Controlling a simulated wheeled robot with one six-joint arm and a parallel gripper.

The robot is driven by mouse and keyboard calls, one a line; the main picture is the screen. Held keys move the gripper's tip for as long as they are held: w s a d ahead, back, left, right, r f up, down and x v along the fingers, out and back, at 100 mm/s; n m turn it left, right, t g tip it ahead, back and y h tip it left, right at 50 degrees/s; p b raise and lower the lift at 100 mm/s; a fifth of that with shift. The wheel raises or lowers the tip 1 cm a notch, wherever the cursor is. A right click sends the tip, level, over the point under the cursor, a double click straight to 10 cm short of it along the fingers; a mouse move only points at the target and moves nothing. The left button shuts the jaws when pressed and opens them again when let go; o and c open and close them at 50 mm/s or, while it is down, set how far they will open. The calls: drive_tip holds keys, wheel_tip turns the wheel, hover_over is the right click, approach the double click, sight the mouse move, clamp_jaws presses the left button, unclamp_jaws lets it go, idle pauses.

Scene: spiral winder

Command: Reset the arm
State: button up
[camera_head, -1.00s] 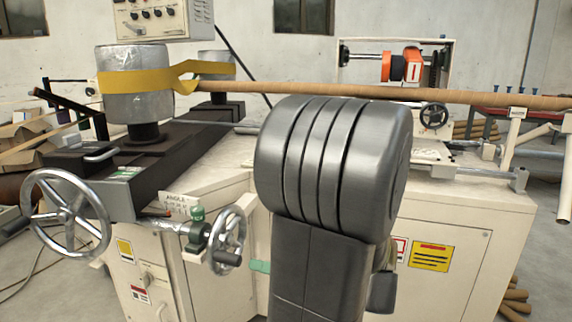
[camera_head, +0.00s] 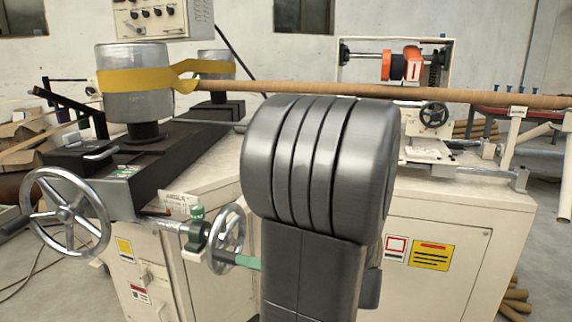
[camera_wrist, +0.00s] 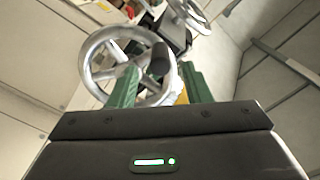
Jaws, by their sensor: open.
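My gripper is open. Its two green fingers stand apart in the wrist view (camera_wrist: 160,88), and one green finger shows left of my arm in the head view (camera_head: 248,262). The small silver handwheel (camera_head: 237,238) is on the front of the cream machine, and my gripper is close to its right side. The wheel also shows in the wrist view (camera_wrist: 93,55). Its dark handle (camera_wrist: 160,62) appears between and beyond the fingertips; I cannot tell whether they touch. My arm hides part of the machine front.
A larger silver handwheel (camera_head: 68,212) stands at the left. A long brown paper tube (camera_head: 400,95) runs across the machine top, with a yellow belt (camera_head: 135,79) around a metal drum (camera_head: 130,110). Machine panels are close around my gripper.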

sight(229, 253)
drive_tip(key=x, duration=0.6)
drive_tip(key=shift+s+b, duration=0.1)
drive_tip(key=shift+b, duration=0.25)
drive_tip(key=shift+d+r+p, duration=0.1)
drive_tip(key=shift+r+p, duration=0.35)
drive_tip(key=shift+p, duration=0.4)
drive_tip(key=m+p, duration=0.1)
drive_tip(key=p, duration=0.1)
drive_tip(key=r+m+p, duration=0.1)
drive_tip(key=p, duration=0.1)
drive_tip(key=shift+w+d, duration=0.1)
drive_tip(key=shift+w, duration=0.1)
drive_tip(key=shift+p, duration=0.3)
drive_tip(key=shift+m+p, duration=0.35)
drive_tip(key=shift+m, duration=0.05)
drive_tip(key=shift+f, duration=0.1)
